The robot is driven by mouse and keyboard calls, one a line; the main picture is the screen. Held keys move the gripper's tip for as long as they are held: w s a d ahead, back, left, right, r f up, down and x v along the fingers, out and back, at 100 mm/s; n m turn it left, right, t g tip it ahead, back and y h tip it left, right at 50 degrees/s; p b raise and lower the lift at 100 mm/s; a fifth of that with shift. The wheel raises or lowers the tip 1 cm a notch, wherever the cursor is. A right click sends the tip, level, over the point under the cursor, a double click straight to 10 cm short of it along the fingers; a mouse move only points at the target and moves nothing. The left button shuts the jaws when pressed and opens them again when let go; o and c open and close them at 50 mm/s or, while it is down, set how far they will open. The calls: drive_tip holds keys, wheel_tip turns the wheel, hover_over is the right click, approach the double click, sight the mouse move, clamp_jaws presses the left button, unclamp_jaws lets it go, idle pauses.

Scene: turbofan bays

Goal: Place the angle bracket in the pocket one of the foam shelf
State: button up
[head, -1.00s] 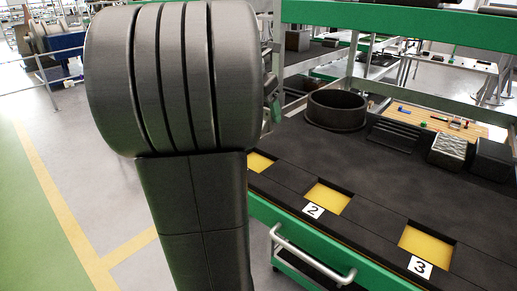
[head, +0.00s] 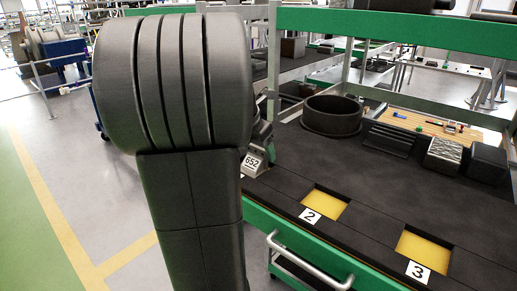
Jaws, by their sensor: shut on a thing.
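The angle bracket (head: 257,161), a grey metal piece with a "652" mark, shows just right of my arm over the left end of the foam shelf (head: 365,180). My gripper (head: 262,138) is mostly hidden behind my arm and is shut on the bracket from above. Pocket one is hidden behind my arm and the bracket. I cannot tell whether the bracket touches the foam. The yellow-floored pocket two (head: 325,204) and pocket three (head: 424,248) are empty along the front edge, with number labels beside them.
A dark round ring (head: 332,114), a ridged dark block (head: 391,139), a silver patterned block (head: 443,155) and a dark box (head: 487,162) stand at the shelf's back. A green upper beam (head: 400,24) crosses above. A metal handle (head: 308,262) juts out in front.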

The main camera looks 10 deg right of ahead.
drive_tip(key=o, duration=1.1)
drive_tip(key=shift+f, duration=0.15)
drive_tip(key=v, duration=1.2)
drive_tip(key=shift+r, duration=0.2)
